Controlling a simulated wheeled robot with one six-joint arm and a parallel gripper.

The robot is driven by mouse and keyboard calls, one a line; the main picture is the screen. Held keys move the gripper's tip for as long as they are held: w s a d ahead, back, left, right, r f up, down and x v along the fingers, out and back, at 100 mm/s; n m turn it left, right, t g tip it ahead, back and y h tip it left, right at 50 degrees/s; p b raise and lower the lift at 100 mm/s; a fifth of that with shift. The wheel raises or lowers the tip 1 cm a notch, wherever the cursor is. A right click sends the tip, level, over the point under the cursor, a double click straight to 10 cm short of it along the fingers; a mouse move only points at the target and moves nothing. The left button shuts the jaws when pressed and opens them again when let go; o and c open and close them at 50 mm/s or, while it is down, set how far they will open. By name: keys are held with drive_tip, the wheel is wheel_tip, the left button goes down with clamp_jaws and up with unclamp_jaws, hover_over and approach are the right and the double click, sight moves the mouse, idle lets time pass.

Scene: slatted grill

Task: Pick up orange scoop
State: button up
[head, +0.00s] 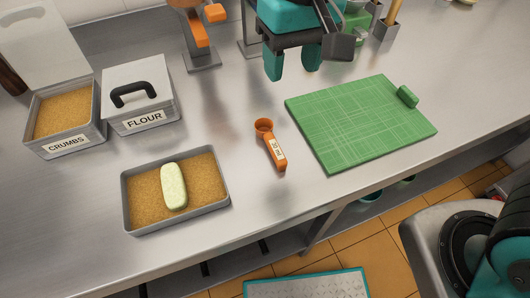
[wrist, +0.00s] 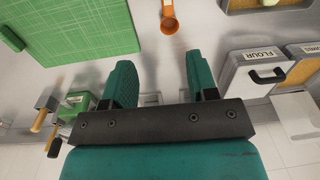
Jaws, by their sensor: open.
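The orange scoop (head: 271,146) lies on the steel counter in the head view, between the breadcrumb tray and the green board. Its round bowl points away from the counter's front edge, and its handle with a white label points toward that edge. In the wrist view the scoop (wrist: 169,20) shows at the top, its handle cut off by the frame edge. My gripper (head: 291,62) is above the counter behind the scoop, apart from it. In the wrist view my gripper (wrist: 161,82) has its two teal fingers spread with nothing between them.
A green cutting board (head: 345,125) lies right of the scoop. A tray (head: 129,203) of crumbs holding a pale oblong piece is at the left front. The flour bin (head: 144,92) and crumbs bin (head: 95,128) stand further left. Bare counter surrounds the scoop.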

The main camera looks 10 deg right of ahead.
wheel_tip(320, 180, down, 3)
drive_tip(key=w+a, duration=0.1)
drive_tip(key=a, duration=0.1)
hover_over(271, 137)
drive_tip(key=shift+m+h, duration=0.3)
wheel_tip(271, 137, down, 11)
drive_tip(key=shift+w+d+r+p, duration=0.1)
drive_tip(key=shift+w+d+p, duration=0.05)
drive_tip(key=shift+p, duration=0.15)
drive_tip(key=shift+a+f+p, duration=0.2)
drive_tip(key=shift+f+p, duration=0.35)
drive_tip(key=shift+f, duration=2.25)
clamp_jaws()
